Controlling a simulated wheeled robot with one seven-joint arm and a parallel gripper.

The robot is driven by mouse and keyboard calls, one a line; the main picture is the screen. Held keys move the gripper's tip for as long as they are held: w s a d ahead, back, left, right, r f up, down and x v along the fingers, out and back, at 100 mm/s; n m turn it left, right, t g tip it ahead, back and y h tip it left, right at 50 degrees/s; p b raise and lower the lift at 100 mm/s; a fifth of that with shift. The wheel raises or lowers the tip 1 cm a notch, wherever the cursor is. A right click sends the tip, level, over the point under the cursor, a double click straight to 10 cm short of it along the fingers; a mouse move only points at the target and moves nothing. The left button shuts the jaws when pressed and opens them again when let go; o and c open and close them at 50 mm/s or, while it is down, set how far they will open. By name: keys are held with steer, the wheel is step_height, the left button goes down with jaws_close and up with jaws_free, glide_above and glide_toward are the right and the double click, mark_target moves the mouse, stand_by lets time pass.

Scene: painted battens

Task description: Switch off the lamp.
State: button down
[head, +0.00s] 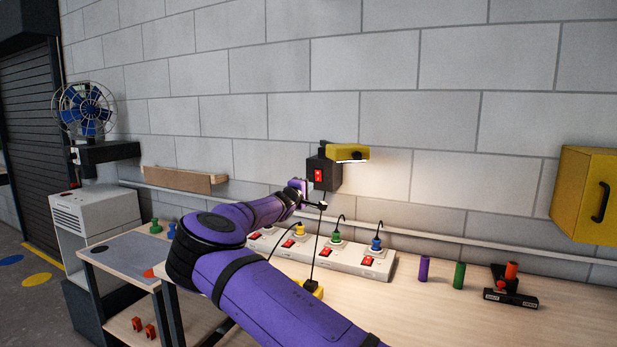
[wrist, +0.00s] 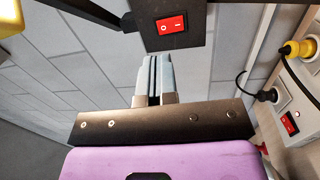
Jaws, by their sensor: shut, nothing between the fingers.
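The lamp is a yellow shade (head: 347,153) on a black box (head: 331,179) on the block wall. It is lit and throws a warm glow on the wall. A red rocker switch (head: 318,176) is on the box's front; in the wrist view the switch (wrist: 171,24) shows a circle and a bar mark. My gripper (wrist: 154,60) is shut and empty, with its fingertips just below the box in the wrist view, apart from the switch in the picture. In the head view the gripper is near the box's lower left, its fingertips too small to make out.
A white power strip (head: 345,262) with several red switches and coloured plugs lies on the bench (head: 420,315) below the lamp. Purple (head: 423,268) and green (head: 459,275) cylinders stand to its right. A yellow cabinet (head: 585,195) hangs at right; a fan (head: 85,110) stands at left.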

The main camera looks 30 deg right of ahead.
mark_target(318, 173)
steer(key=shift+w+a+f+n+t, duration=0.15)
steer(key=shift+w+a+n+t, duration=0.1)
steer(key=shift+w+a, duration=0.25)
steer(key=shift+w+a+f+n+t, duration=0.15)
steer(key=shift+w+a+n, duration=0.1)
steer(key=shift+a, duration=0.4)
steer(key=shift+r, duration=0.1)
steer(key=x, duration=1.4)
steer(key=shift+w+d, duration=0.1)
steer(key=shift+d, duration=0.1)
steer(key=shift+a, duration=0.1)
